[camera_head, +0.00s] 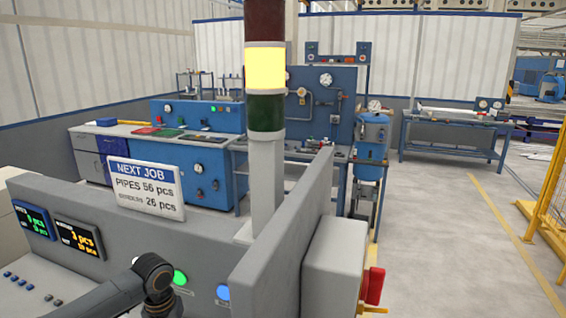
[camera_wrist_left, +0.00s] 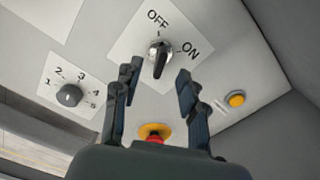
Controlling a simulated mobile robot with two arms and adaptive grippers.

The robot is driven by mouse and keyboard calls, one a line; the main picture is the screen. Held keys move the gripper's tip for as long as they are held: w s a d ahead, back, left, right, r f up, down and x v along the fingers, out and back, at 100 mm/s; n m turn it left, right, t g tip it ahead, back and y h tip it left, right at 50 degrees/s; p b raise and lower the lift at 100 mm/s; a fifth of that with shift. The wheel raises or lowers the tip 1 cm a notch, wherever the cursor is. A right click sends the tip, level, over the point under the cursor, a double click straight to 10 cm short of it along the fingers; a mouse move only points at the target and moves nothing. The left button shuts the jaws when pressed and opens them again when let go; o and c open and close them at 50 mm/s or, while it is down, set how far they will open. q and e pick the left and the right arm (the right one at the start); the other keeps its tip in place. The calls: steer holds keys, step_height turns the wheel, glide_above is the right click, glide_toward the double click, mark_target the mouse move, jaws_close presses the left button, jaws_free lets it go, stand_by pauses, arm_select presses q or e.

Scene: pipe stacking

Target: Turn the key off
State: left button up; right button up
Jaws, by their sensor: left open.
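The key switch (camera_wrist_left: 159,54) is in the upper middle of the left wrist view, a dark handle on a silver collar. It sits on a white plate with an OFF label above it and an ON label to its right. I cannot tell for certain which label the key points to. My left gripper (camera_wrist_left: 158,82) is open, with its two dark fingers on either side of the key's lower end in the picture. The head view shows part of my left arm, not the gripper or key. My right gripper is not in view.
In the left wrist view, a numbered dial (camera_wrist_left: 69,95) is on the left, a yellow button (camera_wrist_left: 236,99) on the right and a red stop button (camera_wrist_left: 155,134) below. In the head view, a signal tower (camera_head: 265,70) with its yellow section lit stands behind the grey panel (camera_head: 285,230).

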arm_select(q)
steer(key=shift+f, duration=0.1)
steer(key=shift+f+b, duration=1.15)
steer(key=shift+f, duration=1.3)
steer(key=shift+r+p, duration=0.1)
steer(key=shift+p, duration=0.3)
jaws_close()
